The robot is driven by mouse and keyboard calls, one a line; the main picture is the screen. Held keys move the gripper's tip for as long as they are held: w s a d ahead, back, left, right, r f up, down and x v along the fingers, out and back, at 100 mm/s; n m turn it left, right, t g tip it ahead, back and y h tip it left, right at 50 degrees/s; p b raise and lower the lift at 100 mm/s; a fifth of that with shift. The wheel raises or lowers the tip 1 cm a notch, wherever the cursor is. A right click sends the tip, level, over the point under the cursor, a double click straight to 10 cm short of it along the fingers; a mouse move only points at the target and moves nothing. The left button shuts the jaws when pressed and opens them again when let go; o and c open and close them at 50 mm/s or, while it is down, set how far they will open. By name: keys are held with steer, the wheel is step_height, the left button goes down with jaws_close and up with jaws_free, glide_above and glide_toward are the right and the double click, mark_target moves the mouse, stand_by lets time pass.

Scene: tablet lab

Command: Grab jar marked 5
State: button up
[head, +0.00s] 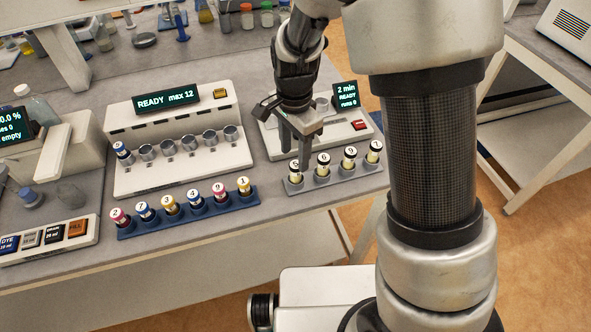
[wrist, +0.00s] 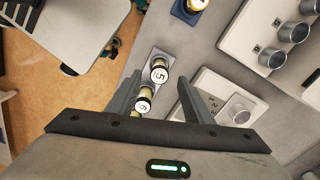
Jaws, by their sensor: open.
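The jar marked 5 (head: 295,174) stands upright at the left end of a grey rack (head: 337,180) in the head view. It has a black-rimmed white lid over a pale yellow body. In the wrist view, jar 5 (wrist: 159,72) shows between the two fingertips, with another numbered jar (wrist: 143,103) nearer the palm. My gripper (head: 300,150) is open and points down at jar 5 from just above and behind. In the wrist view, my gripper (wrist: 159,80) has a finger on each side and holds nothing. Whether either finger touches the jar cannot be told.
Several similar jars (head: 349,158) stand close to the right in the grey rack. A blue rack (head: 190,215) of numbered jars lies to the left. A white machine with sockets (head: 185,165) and a smaller device (head: 358,126) stand behind. The table's front edge is close.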

mark_target(295, 164)
steer(key=shift+d+f, duration=0.1)
steer(key=shift+f, duration=3.3)
steer(key=c, duration=1.1)
